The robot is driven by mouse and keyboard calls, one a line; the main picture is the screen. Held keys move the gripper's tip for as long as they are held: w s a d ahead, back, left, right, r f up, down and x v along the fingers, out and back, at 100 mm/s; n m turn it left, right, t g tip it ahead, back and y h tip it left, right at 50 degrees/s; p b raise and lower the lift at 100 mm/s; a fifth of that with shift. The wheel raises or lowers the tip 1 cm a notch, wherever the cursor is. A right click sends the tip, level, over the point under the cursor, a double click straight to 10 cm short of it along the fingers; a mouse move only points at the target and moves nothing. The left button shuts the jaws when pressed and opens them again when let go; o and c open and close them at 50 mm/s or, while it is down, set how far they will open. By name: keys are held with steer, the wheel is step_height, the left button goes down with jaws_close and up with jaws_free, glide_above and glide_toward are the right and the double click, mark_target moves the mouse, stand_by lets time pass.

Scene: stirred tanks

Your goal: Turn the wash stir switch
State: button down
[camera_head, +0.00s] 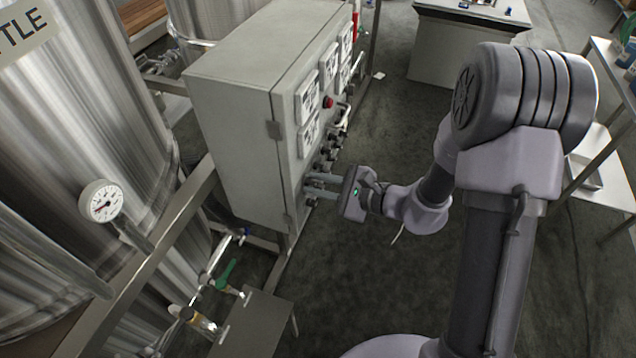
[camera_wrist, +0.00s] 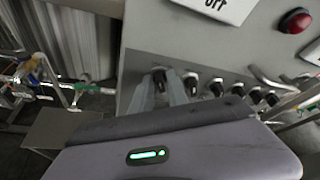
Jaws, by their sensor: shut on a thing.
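The grey control cabinet (camera_head: 240,140) carries a row of black rotary switches on its front face. In the wrist view, the leftmost switch (camera_wrist: 160,77) sits between the tips of my two fingers. My gripper (camera_head: 310,186) reaches the low near end of the cabinet front and is shut on that switch; it also shows in the wrist view (camera_wrist: 164,82). The fingers partly hide the switch. No label naming it is readable. The other switches (camera_wrist: 191,85) stand to its right, apart from my fingers.
A display panel (camera_wrist: 216,8) ending in "OFF" is above the switches. A red button (camera_wrist: 295,20) and a metal handle (camera_wrist: 270,80) are farther right. Valves with a green handle (camera_head: 226,275) and a small metal stand (camera_head: 255,320) lie below left. Open floor is right of the cabinet.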

steer(key=shift+r+p, duration=0.1)
steer(key=shift+p, duration=0.3)
steer(key=shift+w+d+m+g+y+p, duration=0.1)
steer(key=shift+w+m+g+y+p, duration=0.2)
steer(key=shift+m+g+p, duration=0.85)
steer(key=shift+w+d+m+g+y+p, duration=0.1)
steer(key=shift+m+g+y+p, duration=0.45)
steer(key=shift+m+p, duration=0.95)
steer(key=shift+w+m+g+y+p, duration=0.15)
steer(key=shift+m+g+p, duration=0.95)
steer(key=shift+m+p, duration=0.25)
steer(key=c, duration=1.5)
jaws_free()
